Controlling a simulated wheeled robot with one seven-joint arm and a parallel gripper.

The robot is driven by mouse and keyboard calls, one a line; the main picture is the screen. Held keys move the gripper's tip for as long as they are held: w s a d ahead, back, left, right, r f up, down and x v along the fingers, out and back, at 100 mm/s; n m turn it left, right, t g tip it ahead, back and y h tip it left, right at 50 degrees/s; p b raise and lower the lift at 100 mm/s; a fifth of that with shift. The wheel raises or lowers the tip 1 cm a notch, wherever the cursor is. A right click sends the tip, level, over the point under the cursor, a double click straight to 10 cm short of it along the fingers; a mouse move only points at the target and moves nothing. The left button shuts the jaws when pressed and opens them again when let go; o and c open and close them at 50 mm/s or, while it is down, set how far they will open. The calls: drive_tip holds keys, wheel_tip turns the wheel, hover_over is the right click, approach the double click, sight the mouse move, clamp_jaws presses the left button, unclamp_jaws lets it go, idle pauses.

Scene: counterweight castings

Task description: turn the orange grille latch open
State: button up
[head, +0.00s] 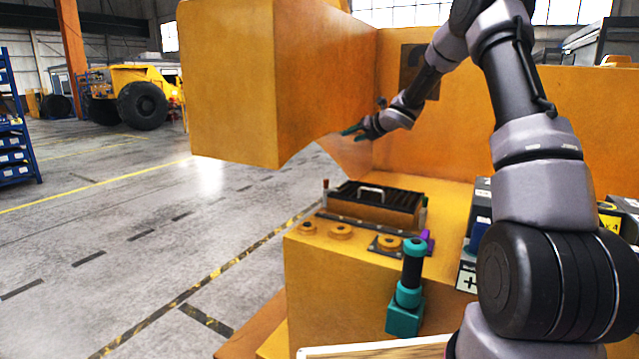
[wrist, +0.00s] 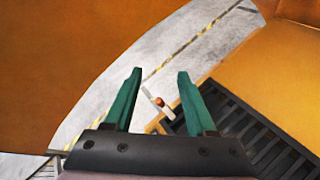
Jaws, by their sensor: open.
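The black slatted grille (head: 385,197) with a pale handle sits on the orange casting. A small post with a reddish-orange top (head: 326,184) stands at its left end, and a similar post (head: 424,203) stands at its right end. In the wrist view an orange-red knob on a pale lever, seemingly a latch (wrist: 158,101), shows beside the corner of the grille (wrist: 245,130), between and beyond my fingers. My gripper (head: 352,130) is open and empty, above and behind the grille. Its teal fingers (wrist: 160,74) are apart and touch nothing visible.
A large orange block (head: 235,85) overhangs just left of my gripper, and an orange wall (head: 480,110) stands behind. Several round orange bosses (head: 341,231) and a teal cylinder (head: 411,270) are in front of the grille. Boxes (head: 480,215) stand right. Open floor lies left.

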drive_tip(key=a+f+n+g+y, duration=0.1)
drive_tip(key=f+n, duration=0.2)
drive_tip(key=f, duration=0.1)
drive_tip(key=a+f+n+g+y, duration=0.1)
drive_tip(key=f+n+y, duration=0.1)
drive_tip(key=f+n, duration=0.2)
drive_tip(key=a+f+n+g+y, duration=0.1)
drive_tip(key=f+n, duration=0.2)
drive_tip(key=f, duration=0.3)
drive_tip(key=shift+w+a+f+y, duration=0.2)
drive_tip(key=shift+w+y, duration=0.05)
drive_tip(key=shift+y, duration=0.05)
drive_tip(key=shift+a+f+n+g, duration=0.2)
drive_tip(key=shift+n+g, duration=0.1)
drive_tip(key=shift+n, duration=0.1)
drive_tip(key=x, duration=1)
drive_tip(key=shift+w, duration=0.15)
drive_tip(key=shift+a+f, duration=0.1)
drive_tip(key=shift+a, duration=0.05)
clamp_jaws()
